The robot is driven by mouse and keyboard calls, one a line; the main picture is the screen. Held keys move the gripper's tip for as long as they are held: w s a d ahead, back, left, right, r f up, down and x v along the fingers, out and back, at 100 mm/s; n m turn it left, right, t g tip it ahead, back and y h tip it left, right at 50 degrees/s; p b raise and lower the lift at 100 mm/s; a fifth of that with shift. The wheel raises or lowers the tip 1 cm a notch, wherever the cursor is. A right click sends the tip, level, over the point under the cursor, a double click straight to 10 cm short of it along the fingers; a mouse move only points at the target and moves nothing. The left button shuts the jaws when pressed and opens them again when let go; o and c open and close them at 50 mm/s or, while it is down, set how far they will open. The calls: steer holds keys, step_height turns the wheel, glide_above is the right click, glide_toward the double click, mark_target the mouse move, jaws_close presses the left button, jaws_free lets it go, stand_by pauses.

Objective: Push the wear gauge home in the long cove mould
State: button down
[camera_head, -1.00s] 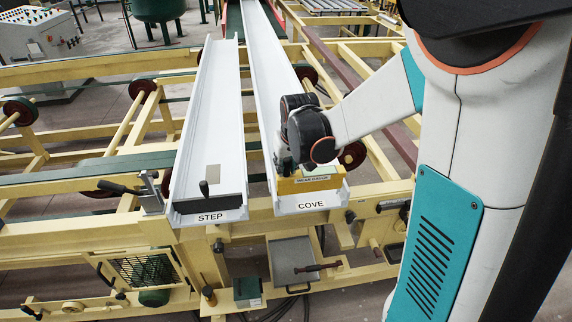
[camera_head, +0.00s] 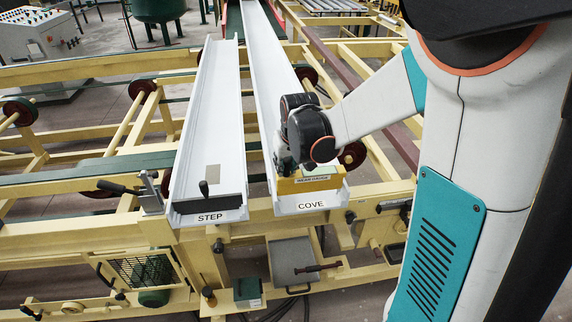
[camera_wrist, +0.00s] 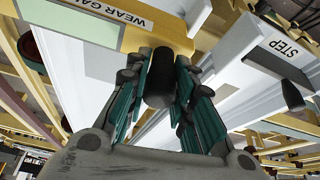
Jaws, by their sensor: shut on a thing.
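The yellow wear gauge (camera_head: 312,184) sits across the near end of the long white cove mould (camera_head: 262,90), just behind its COVE label. In the wrist view the wear gauge (camera_wrist: 170,32) bears its printed name, and a dark cylindrical handle (camera_wrist: 160,78) stands out from it. My gripper (camera_wrist: 158,95) is shut on this handle, with one finger on each side. In the head view my wrist hides the handle and part of the gauge. I cannot tell how fully the gauge is seated.
The step mould (camera_head: 208,110) lies parallel on the left, with a dark block (camera_head: 205,203) and upright knob at its near end. A lever clamp (camera_head: 148,190) stands left of it. Yellow frame rails with dark red wheels (camera_head: 20,110) surround both moulds.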

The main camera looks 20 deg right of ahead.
mark_target(286, 173)
steer(key=shift+f+b, duration=1.4)
steer(key=shift+f, duration=0.35)
steer(key=c, duration=1.3)
jaws_free()
steer(key=v, duration=1.2)
steer(key=shift+s, duration=0.15)
